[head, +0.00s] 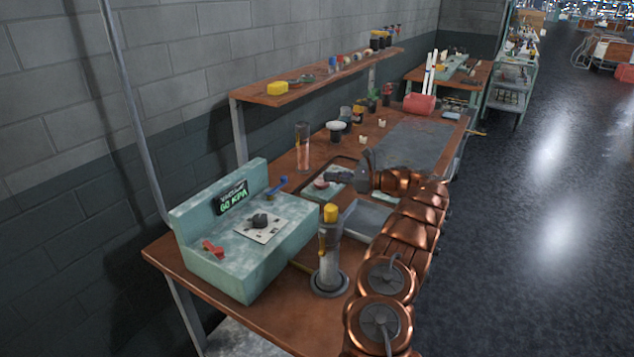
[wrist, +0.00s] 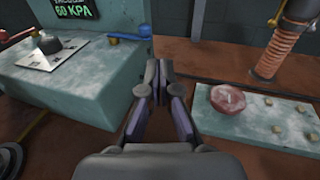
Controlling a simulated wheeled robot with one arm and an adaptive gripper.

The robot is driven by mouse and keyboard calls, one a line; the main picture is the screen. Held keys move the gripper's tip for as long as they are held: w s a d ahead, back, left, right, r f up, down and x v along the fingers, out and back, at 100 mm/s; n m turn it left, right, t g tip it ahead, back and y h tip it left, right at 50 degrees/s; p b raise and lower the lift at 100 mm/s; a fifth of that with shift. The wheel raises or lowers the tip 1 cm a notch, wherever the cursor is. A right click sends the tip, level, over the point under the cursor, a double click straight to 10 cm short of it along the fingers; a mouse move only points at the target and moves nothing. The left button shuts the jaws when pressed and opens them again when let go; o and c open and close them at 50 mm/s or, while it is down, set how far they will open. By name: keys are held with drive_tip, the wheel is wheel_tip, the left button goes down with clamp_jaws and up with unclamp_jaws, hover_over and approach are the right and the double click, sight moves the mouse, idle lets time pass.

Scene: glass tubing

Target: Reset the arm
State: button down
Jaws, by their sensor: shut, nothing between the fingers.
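My copper-coloured arm (head: 408,225) reaches in from the front right over the wooden bench. My gripper (head: 335,178) points left above the bench, between the pale green pressure box and the glass tube. In the wrist view my gripper (wrist: 157,75) has its dark fingers together at the tips, with nothing between them. It appears apart from everything around it. The pressure box (head: 240,262) has a display reading 60 KPA, a black knob, a red handle and a blue lever (head: 277,186).
A glass tube (head: 303,148) stands at the back. A pale plate with a red disc (wrist: 228,99) lies below right of my gripper in the wrist view. A metal cylinder with a yellow top (head: 329,255) stands in front. A shelf (head: 320,76) runs along the wall.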

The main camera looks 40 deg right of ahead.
drive_tip(key=shift+v, duration=1.25)
drive_tip(key=shift+w+d, duration=0.15)
